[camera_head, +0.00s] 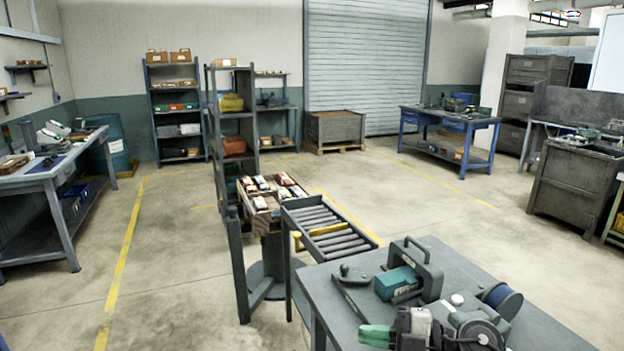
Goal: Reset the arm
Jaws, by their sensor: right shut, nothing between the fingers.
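My right gripper (377,336) shows at the bottom edge, with green fingers pointing left. It is shut and empty, over the near part of the grey worktable (545,330). Part of my right arm shows behind it at the bottom. A teal and grey tool (397,282) lies on the worktable beyond the gripper, apart from it. My left gripper is not in view.
A grey handled device (428,265) and a blue spool (503,300) are on the worktable. A roller conveyor (328,232) and a box of small packs (268,200) stand beyond it. The floor (440,205) behind is largely clear.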

